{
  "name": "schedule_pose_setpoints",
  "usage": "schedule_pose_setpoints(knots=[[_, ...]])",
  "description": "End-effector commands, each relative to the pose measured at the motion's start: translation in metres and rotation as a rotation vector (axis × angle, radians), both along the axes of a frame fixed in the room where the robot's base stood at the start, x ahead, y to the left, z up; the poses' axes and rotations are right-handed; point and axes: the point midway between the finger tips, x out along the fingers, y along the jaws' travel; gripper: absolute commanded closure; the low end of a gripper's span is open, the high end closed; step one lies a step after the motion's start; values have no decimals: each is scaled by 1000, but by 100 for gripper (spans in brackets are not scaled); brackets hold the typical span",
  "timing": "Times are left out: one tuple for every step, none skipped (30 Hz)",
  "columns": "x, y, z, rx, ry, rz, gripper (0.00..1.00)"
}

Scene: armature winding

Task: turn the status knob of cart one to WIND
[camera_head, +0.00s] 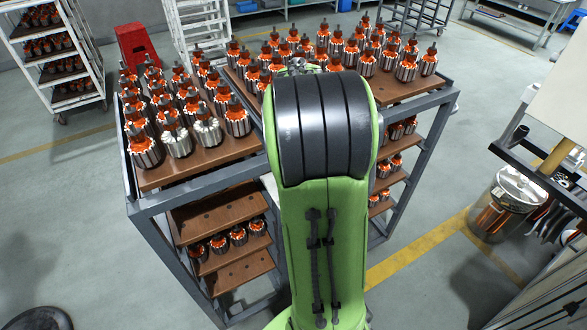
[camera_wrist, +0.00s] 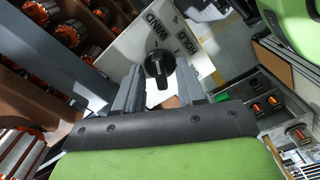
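In the wrist view a black status knob (camera_wrist: 158,64) sits on a pale plate (camera_wrist: 119,46). The plate carries the word WIND and a second label that looks like HOLD, with small marks near the knob. I cannot tell surely which mark the knob points at. My gripper (camera_wrist: 160,80) is open, its two grey fingers on either side of the knob's line, with a gap between them. Whether they touch the knob is unclear. The left cart (camera_head: 160,202) and right cart (camera_head: 427,101) carry armatures; neither shows a number.
Wooden shelves of copper armatures lie left of the plate in the wrist view.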

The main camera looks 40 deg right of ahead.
Motion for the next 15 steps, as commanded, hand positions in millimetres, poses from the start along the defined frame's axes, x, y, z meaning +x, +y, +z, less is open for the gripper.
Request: schedule_pose_setpoints(knots=[[0,0,4,-1,-3,0,61],[0,0,8,-1,-3,0,61],[1,-1,15,-2,-4,0,61],[1,-1,21,-3,-4,1,61],[1,0,29,-4,-6,1,61],[1,-1,40,-4,-7,1,61],[1,-1,49,-5,-6,1,61],[1,-1,58,-5,-6,1,61],[1,-1,70,-4,-7,0,61],[1,-1,79,-4,-7,0,61],[1,-1,88,-5,-6,1,61],[1,-1,100,-4,-6,0,61],[1,-1,108,-4,-5,-1,61],[0,-1,116,-4,-4,-1,61],[1,-1,126,-3,-4,0,61]])
